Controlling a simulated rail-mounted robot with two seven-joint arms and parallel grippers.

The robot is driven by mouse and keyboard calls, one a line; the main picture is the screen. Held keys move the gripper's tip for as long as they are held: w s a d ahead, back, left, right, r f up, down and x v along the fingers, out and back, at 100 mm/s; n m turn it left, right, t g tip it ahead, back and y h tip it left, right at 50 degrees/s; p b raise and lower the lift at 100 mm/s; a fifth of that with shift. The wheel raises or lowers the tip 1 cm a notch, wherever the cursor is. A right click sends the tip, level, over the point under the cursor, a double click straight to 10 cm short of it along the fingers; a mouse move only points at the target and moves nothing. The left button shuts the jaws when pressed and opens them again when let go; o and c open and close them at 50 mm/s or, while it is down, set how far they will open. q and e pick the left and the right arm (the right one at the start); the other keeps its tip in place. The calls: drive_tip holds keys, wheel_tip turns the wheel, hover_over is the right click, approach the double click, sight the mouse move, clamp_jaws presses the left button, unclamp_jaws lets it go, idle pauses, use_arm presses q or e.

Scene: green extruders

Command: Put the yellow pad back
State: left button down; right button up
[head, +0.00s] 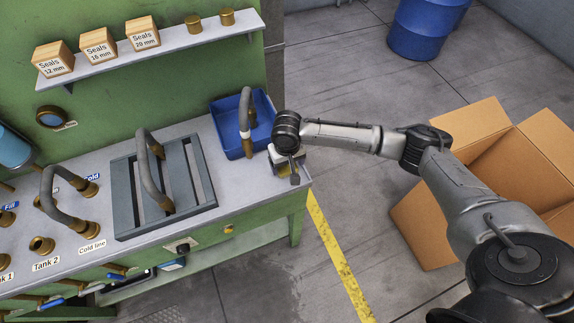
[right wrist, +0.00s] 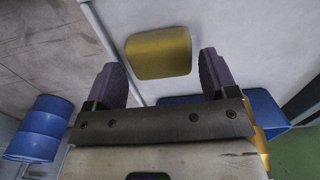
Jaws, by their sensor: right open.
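The yellow pad (right wrist: 159,53) is a flat, rounded square lying on the pale bench top (head: 99,263), near its right end. It shows whole in the right wrist view, just beyond and between my fingertips. In the head view my right gripper (head: 289,174) covers most of it. My right gripper is open and empty, pointing down over the pad; the fingers appear apart from it. My left gripper is not in view.
A blue tray (head: 228,129) with a grey hose (head: 245,108) stands close behind my right gripper. A slatted grey rack (head: 194,172) holds another hose. A shelf (head: 180,45) carries seal boxes. An open cardboard box (head: 420,230) and blue drum (head: 416,30) stand on the floor.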

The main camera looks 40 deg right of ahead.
sight(287, 166)
wheel_tip(287, 166, up, 10)
drive_tip(key=p, duration=0.1)
drive_tip(key=s+a+f+n+t+y, duration=0.25)
drive_tip(key=s+a+f+n, duration=0.35)
drive_tip(key=s+a+f, duration=0.6)
drive_tip(key=s+d+t+h, duration=0.1)
drive_tip(key=s+d+h, duration=0.1)
drive_tip(key=s, duration=1.3)
drive_tip(key=shift+d+r, duration=0.3)
drive_tip(key=shift+d, duration=0.4)
drive_tip(key=shift+r, duration=0.1)
